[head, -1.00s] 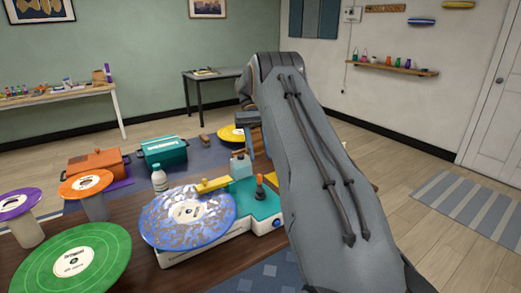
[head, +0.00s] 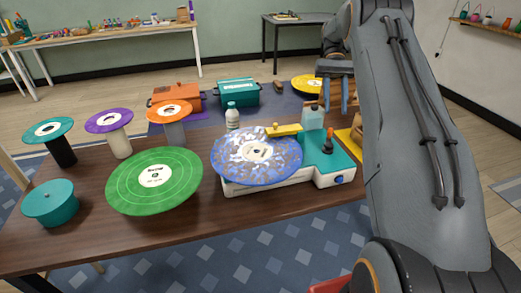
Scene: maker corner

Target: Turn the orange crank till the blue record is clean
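The blue record (head: 235,169) lies on a white and teal cleaning machine (head: 300,176) on the brown table. Pale, patchy smudges cover much of its face around the white label. The orange crank (head: 329,132), a small knob on a dark stem, stands upright on the machine's teal deck, right of the record. A yellow bar (head: 284,130) reaches over the record's back edge. My gripper (head: 335,108) hangs behind and above the crank, fingers pointing down and apart with nothing seen between them. It looks clear of the crank, though the depth is hard to judge.
A white bottle (head: 232,118) and a pale blue bottle (head: 313,118) stand behind the machine. A green record (head: 130,190), a teal round box (head: 50,204) and several records on stands are on the left. Orange (head: 178,93) and teal (head: 238,92) cases sit farther back.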

